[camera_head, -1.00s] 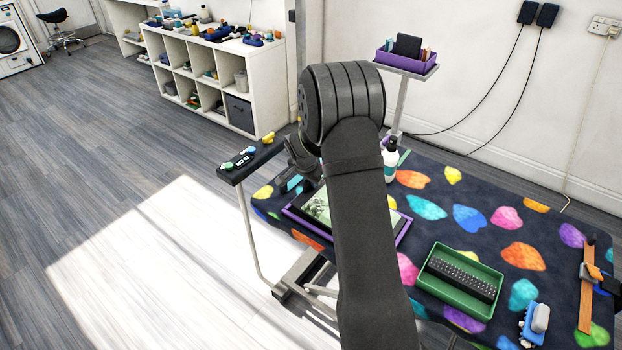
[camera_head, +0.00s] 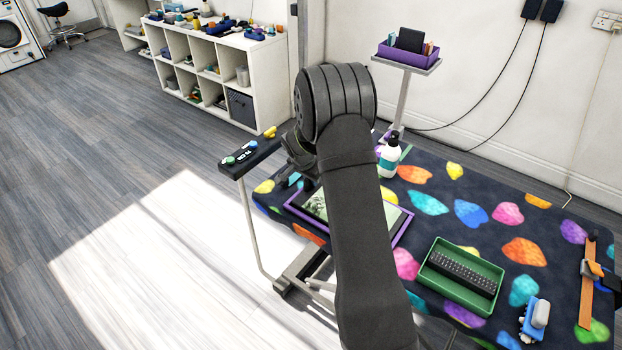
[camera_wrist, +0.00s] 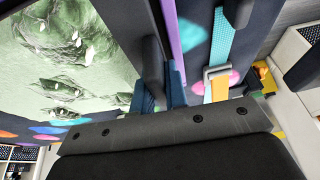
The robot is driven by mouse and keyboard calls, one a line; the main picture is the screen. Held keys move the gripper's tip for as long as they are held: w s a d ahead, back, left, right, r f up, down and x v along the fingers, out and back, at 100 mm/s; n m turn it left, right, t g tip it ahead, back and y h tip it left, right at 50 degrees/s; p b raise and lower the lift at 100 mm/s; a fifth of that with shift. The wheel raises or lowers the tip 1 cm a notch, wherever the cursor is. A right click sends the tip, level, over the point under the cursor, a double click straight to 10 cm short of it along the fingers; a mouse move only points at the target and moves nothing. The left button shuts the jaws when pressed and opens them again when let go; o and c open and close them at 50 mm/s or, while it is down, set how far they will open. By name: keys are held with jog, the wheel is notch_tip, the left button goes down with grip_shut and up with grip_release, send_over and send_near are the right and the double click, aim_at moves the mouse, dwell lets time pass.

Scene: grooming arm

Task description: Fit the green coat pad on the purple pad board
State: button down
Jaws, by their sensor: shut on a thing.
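The purple pad board (camera_head: 403,230) lies on the patterned table, partly behind my arm. Its purple edge also shows in the wrist view (camera_wrist: 171,25). The green coat pad (camera_head: 315,205) shows at the board's left part, and its tufted green face fills the upper left of the wrist view (camera_wrist: 60,55). My gripper (camera_wrist: 160,88) is shut at the pad's right side, beside the purple edge, and appears to hold the pad by a dark part. In the head view my gripper (camera_head: 302,158) is mostly hidden by my arm. I cannot tell whether the pad lies flat in the board.
A white bottle (camera_head: 390,158) stands behind the board. A green tray (camera_head: 432,283) with a dark bar lies to the right, near a blue brush (camera_head: 535,318) and an orange strap (camera_head: 587,290). A small side shelf (camera_head: 250,157) holds bright pieces. A purple bin (camera_head: 408,60) stands behind.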

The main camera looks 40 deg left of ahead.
jog(key=shift+f, duration=0.2)
jog(key=shift+a+f, duration=0.1)
jog(key=shift+f, duration=0.15)
jog(key=c, duration=1.4)
grip_release()
jog(key=shift+o, duration=0.2)
jog(key=v, duration=1.7)
jog(key=shift+a+r, duration=0.2)
jog(key=shift+s+f, duration=0.1)
jog(key=x, duration=1.7)
jog(key=shift+d+f, duration=0.1)
jog(key=shift+d, duration=0.1)
